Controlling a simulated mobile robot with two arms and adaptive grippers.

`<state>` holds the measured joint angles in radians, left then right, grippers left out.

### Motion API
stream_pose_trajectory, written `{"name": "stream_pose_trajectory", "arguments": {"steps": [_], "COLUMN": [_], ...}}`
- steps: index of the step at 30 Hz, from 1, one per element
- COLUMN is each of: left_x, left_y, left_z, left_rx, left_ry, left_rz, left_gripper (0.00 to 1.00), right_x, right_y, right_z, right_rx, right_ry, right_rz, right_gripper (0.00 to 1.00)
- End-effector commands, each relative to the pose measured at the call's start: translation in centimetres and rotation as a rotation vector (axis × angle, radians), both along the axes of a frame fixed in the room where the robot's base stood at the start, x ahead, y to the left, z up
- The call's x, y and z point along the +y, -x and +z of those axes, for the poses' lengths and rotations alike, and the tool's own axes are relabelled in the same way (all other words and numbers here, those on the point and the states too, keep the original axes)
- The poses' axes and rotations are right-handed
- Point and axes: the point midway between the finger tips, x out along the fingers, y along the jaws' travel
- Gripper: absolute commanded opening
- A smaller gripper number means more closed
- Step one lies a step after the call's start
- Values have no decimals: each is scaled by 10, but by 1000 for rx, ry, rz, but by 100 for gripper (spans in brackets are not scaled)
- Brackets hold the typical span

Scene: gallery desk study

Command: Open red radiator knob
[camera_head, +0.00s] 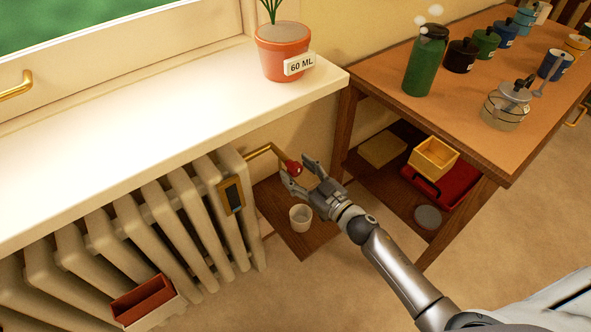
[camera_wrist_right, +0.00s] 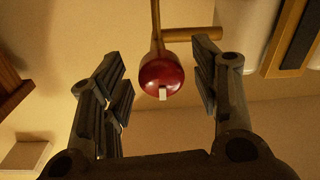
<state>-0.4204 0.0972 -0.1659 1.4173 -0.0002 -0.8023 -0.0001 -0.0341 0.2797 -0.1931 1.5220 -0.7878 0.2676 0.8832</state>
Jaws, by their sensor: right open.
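The red radiator knob (camera_head: 294,168) sits at the end of a brass pipe (camera_head: 262,151) beside the right end of the white radiator (camera_head: 170,228). My right gripper (camera_head: 301,172) is open, with its fingers close around the knob's position. In the right wrist view the round red knob (camera_wrist_right: 161,77) with a small white mark lies between the two spread fingers, a little ahead of them. A gap shows on each side, so I see no contact. My left gripper is not in view.
Below the gripper a white cup (camera_head: 300,217) stands on a low wooden board (camera_head: 318,238). A wooden desk (camera_head: 480,75) with several mugs and a green flask (camera_head: 425,62) is at right. The white sill (camera_head: 130,130) overhangs the radiator and holds a potted plant (camera_head: 282,52).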

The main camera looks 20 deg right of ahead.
Motion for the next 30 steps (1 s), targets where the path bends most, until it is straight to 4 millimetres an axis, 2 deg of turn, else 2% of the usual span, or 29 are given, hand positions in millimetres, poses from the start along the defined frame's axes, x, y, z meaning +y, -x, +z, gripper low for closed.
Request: {"name": "stream_pose_trajectory", "arguments": {"steps": [6,14,25,30], "left_x": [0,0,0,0], "left_y": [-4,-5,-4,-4], "left_z": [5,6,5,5], "left_rx": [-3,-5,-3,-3], "left_ry": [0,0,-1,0], "left_rz": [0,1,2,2], "left_gripper": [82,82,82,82], "right_x": [6,6,6,6], "right_y": [-12,-13,-13,-13], "right_z": [0,0,0,0], "right_rx": [-1,0,0,-1], "right_ry": [0,0,0,5], "right_rz": [1,0,0,1], "right_gripper": [56,56,11,10]}}
